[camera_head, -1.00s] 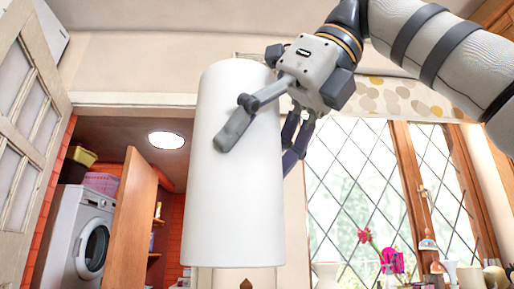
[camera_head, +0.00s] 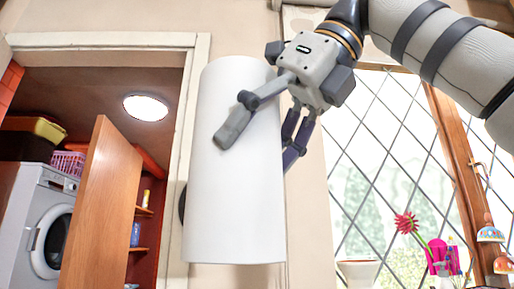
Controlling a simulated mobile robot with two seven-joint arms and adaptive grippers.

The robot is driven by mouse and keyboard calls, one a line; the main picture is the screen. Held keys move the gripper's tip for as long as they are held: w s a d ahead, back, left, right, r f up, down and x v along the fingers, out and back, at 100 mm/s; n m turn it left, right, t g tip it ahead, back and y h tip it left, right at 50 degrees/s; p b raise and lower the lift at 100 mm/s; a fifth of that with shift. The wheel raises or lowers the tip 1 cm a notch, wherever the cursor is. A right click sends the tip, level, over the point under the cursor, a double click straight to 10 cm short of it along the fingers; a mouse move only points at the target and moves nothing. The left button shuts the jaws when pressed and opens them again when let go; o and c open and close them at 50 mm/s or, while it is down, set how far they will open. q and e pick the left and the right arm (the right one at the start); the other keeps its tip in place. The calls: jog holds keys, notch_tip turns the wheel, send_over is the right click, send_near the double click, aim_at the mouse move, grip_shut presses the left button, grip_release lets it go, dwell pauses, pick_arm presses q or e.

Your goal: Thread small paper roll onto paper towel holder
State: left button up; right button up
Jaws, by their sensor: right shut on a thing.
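The paper roll (camera_head: 235,205) is a tall white cylinder. It stands nearly upright in the middle of the head view, held up in the air. My right gripper (camera_head: 262,130) comes in from the upper right and is shut on the roll's upper part. One finger lies across its front, and the other finger parts show at its right side, partly hidden behind it. The paper towel holder cannot be made out. My left gripper is not in view.
An open wooden cupboard door (camera_head: 103,205) stands at the left, with a white washing machine (camera_head: 38,225) behind it. A leaded window (camera_head: 385,170) fills the right. Red and pink flowers (camera_head: 407,222) and small bell-shaped items (camera_head: 489,234) stand at the lower right.

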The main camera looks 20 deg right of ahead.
aim_at(256, 181)
jog(key=shift+r, duration=0.1)
jog(key=shift+s+a+r, duration=0.1)
jog(key=shift+s+a, duration=0.05)
jog(key=shift+s, duration=0.35)
jog(key=shift+w+f, duration=0.15)
jog(key=shift+f, duration=0.65)
jog(key=shift+w+f, duration=0.1)
jog(key=shift+f, duration=0.35)
notch_tip(256, 181, down, 2)
jog(key=shift+b, duration=0.4)
pick_arm(q)
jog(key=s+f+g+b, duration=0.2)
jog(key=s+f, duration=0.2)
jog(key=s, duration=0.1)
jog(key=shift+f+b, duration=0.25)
jog(key=shift+b, duration=0.15)
pick_arm(e)
notch_tip(256, 181, down, 16)
jog(key=shift+f, duration=0.2)
